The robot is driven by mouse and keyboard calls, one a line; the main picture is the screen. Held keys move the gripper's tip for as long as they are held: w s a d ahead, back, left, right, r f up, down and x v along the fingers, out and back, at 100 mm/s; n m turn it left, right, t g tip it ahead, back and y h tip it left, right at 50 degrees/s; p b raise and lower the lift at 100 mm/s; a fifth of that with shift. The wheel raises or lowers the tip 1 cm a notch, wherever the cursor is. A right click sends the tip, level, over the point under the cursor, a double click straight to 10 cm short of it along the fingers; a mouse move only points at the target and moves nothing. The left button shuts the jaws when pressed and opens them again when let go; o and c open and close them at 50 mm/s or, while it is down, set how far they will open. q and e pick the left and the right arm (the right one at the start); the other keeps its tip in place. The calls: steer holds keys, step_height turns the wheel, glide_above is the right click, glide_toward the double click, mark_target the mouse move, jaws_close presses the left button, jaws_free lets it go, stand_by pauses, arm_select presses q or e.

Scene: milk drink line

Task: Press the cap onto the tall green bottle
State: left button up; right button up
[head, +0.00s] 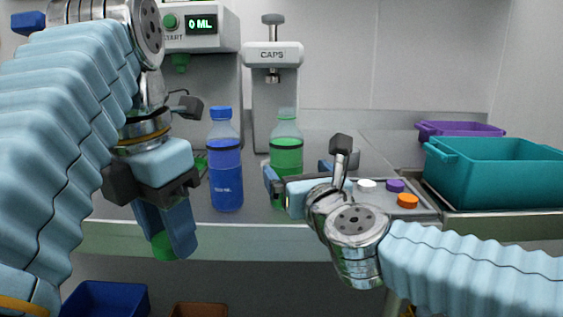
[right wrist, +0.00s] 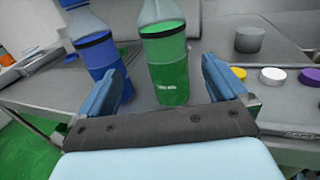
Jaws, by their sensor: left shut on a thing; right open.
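The tall green bottle (head: 286,155) stands upright on the counter, with no coloured cap visible on its pale top. It also shows in the right wrist view (right wrist: 165,60). My right gripper (head: 297,168) is open, its fingers pointing at the bottle. In the right wrist view the fingers (right wrist: 163,80) are spread to either side of the bottle's lower part, with gaps showing. My left gripper (head: 168,235) points down in front of the counter at the left, shut on a small green cap (head: 163,248), mostly hidden by the fingers.
A blue bottle (head: 225,165) with a blue cap stands just left of the green one. White (head: 366,186), purple (head: 395,186) and orange (head: 407,201) caps lie at right, near a teal crate (head: 500,175) and a purple crate (head: 460,128).

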mark_target(288, 161)
arm_select(q)
steer(key=shift+s, duration=0.1)
arm_select(e)
steer(key=shift+s, duration=0.1)
arm_select(q)
steer(key=shift+r+p, duration=0.6)
arm_select(e)
steer(key=x, duration=0.6)
steer(key=shift+w, duration=0.45)
arm_select(q)
steer(key=shift+r+p, duration=0.65)
steer(key=shift+r, duration=0.05)
arm_select(e)
steer(key=x, duration=0.4)
steer(key=shift+w+d, duration=0.15)
steer(key=shift+d, duration=0.1)
steer(key=shift+w+a, duration=0.1)
steer(key=shift+w, duration=0.4)
steer(key=shift+c, duration=0.3)
steer(key=c, duration=1.4)
